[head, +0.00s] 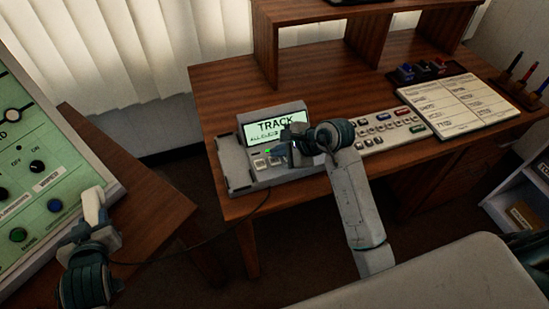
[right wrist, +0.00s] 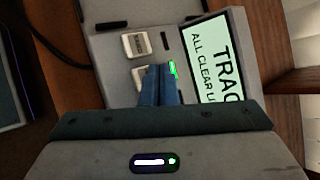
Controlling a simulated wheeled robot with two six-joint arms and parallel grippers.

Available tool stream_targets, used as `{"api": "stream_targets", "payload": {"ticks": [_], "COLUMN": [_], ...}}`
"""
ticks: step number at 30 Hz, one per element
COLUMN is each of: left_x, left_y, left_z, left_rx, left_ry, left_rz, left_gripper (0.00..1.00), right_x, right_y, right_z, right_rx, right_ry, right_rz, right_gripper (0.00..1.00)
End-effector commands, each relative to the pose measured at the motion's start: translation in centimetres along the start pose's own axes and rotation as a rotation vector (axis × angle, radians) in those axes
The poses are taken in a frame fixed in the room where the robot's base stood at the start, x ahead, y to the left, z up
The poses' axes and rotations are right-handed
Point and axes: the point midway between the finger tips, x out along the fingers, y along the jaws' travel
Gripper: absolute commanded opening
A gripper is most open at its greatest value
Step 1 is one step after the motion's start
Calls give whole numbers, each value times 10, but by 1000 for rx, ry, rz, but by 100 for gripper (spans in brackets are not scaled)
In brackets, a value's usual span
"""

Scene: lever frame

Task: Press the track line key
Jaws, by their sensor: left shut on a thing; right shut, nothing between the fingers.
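The grey desk phone (head: 238,160) stands on the wooden desk with its cradle empty. Its screen (head: 272,127) reads "TRACK" above a partly hidden "ALL CLEAR" line. Pale keys (head: 259,163) sit below the screen, and a small green light glows beside them; in the right wrist view one key (right wrist: 136,44) is clear and another (right wrist: 139,76) is partly behind my fingers. My right gripper (right wrist: 157,85) is shut and empty over the keys; I cannot tell whether it touches one. My left gripper (head: 92,222) is shut on a pale handset (head: 93,204), at lower left.
A dark cord (head: 210,238) hangs between the left gripper's side and the phone. A key panel (head: 390,130) and a label board (head: 460,105) lie right of the phone. A wooden shelf (head: 370,35) stands behind. A green lever panel (head: 40,185) is at left.

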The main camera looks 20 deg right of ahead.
Motion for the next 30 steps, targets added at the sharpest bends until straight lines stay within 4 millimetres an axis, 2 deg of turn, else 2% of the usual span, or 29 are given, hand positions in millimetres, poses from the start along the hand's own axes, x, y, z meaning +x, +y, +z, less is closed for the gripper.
{"api": "stream_targets", "payload": {"ticks": [7, 21, 30], "left_x": [-2, -13, -13], "left_y": [0, 0, 0], "left_z": [-5, -32, -31], "left_rx": [0, 0, 0], "left_ry": [1, 1, 1], "left_rz": [0, 0, 0], "left_gripper": [7, 7, 7], "right_x": [-4, -35, -35], "right_y": [-3, -25, -25], "right_z": [3, 25, 25], "right_rx": [0, 1, 0], "right_ry": [0, 0, 0], "right_rz": [-1, 0, 0], "right_gripper": [0, 0, 0]}}
